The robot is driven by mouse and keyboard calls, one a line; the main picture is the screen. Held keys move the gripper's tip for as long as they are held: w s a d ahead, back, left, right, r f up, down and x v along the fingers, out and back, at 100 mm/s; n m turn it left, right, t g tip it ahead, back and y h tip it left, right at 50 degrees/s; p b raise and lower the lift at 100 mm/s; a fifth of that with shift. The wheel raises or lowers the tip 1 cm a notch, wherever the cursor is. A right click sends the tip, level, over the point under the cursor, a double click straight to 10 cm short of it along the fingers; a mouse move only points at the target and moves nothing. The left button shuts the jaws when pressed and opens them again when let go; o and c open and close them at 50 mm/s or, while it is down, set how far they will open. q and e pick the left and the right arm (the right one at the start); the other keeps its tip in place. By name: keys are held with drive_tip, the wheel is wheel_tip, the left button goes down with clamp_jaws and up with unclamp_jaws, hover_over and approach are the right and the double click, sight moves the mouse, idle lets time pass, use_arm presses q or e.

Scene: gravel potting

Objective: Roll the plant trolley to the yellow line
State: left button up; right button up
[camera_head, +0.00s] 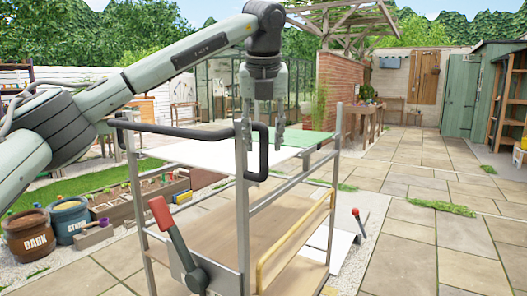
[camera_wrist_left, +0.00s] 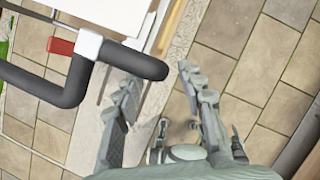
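The plant trolley (camera_head: 245,210) has grey metal posts, a white and green top and a wooden lower shelf. Its black handle (camera_head: 190,132) runs along the near side and bends at the right; it also shows in the left wrist view (camera_wrist_left: 75,80). My left gripper (camera_head: 263,140) is open and points down at the handle's right end. In the wrist view the handle's end lies by the gap between the fingertips (camera_wrist_left: 160,78); I cannot tell whether they touch. A red-tipped lever (camera_head: 162,216) stands on the near side. No yellow floor line is visible. My right gripper is not in view.
Barrels marked BARK (camera_head: 30,236) and a blue one (camera_head: 70,222) stand at left beside a wooden planter (camera_head: 140,203). A brick wall (camera_head: 342,85) and a workbench (camera_head: 362,120) are behind. Open paving (camera_head: 425,235) lies at right, with grass tufts.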

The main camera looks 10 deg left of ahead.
use_arm(q)
drive_tip(key=v, duration=0.8)
drive_tip(key=shift+s, duration=0.1)
